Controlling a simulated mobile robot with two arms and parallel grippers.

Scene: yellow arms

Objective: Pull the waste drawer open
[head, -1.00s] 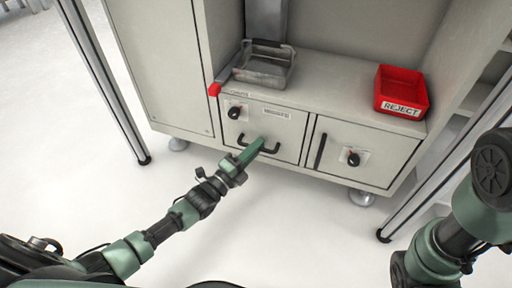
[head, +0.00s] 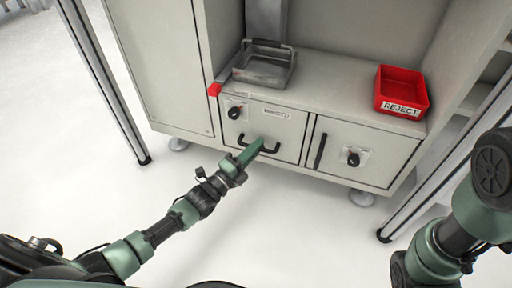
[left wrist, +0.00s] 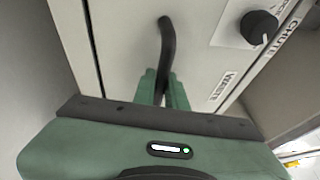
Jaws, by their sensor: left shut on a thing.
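The waste drawer (head: 289,127) is a pale grey front in the cabinet's lower part, with a white label and a black bar handle (head: 272,149). In the head view it looks flush with the cabinet, or nearly so. My left gripper (head: 256,147) is shut on the handle at its middle. In the left wrist view the green fingers (left wrist: 164,88) close around the dark curved handle (left wrist: 167,42), and the WASTE label (left wrist: 223,86) shows beside it. My right gripper is out of view; only part of that arm shows at the right.
A black knob (head: 234,112) sits on the front's upper left. A door (head: 376,151) with its own knob and bar is to the right. A metal tray (head: 264,72) and a red REJECT bin (head: 401,91) stand on the ledge above. The floor in front is clear.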

